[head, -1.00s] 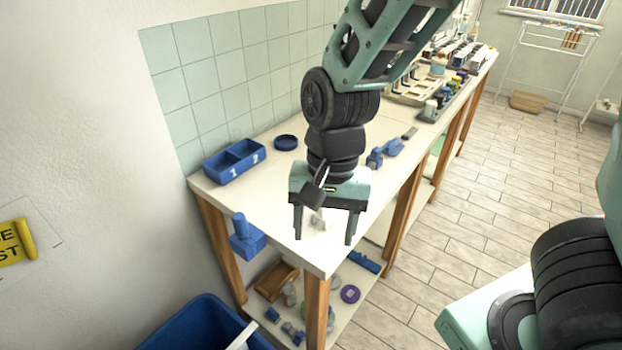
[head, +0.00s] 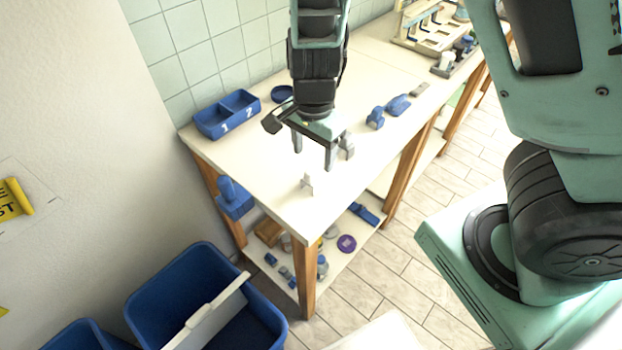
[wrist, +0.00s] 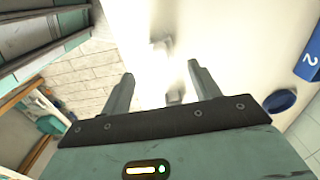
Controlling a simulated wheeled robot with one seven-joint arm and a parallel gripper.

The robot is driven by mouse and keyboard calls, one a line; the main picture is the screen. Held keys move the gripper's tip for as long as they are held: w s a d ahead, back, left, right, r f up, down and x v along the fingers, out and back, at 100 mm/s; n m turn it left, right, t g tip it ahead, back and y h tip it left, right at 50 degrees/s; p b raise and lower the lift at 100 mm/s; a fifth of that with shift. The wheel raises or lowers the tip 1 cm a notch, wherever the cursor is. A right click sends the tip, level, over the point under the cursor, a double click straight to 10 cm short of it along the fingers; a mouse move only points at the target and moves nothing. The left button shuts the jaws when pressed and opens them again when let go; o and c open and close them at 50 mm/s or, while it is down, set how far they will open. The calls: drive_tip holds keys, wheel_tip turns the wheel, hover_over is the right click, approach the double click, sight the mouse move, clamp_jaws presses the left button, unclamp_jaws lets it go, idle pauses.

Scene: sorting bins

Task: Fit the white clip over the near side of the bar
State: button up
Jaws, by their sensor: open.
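The white clip (head: 307,184) stands upright on the white table, near its front corner. My gripper (head: 314,160) is open and empty above the table, behind the clip and apart from it. In the wrist view my gripper (wrist: 160,85) shows both fingers spread, with a small grey-white piece beyond and between them; glare hides which piece it is. A pale bar (head: 228,293) lies across the blue bin (head: 146,300) on the floor at lower left, with a small raised block at its middle.
A small grey piece (head: 346,146) stands just right of my gripper. A blue two-part tray (head: 213,124) and a round blue dish (head: 282,94) lie by the tiled wall. Blue items (head: 376,118) lie farther right. The table around the clip is clear.

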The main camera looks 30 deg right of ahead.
sight(311, 180)
drive_tip(key=f, duration=0.4)
drive_tip(key=f+b, duration=0.1)
drive_tip(key=f, duration=0.4)
drive_tip(key=shift+w+a+f+b, duration=0.1)
drive_tip(key=shift+a+b, duration=0.1)
drive_tip(key=shift+b, duration=0.1)
drive_tip(key=c, duration=1.1)
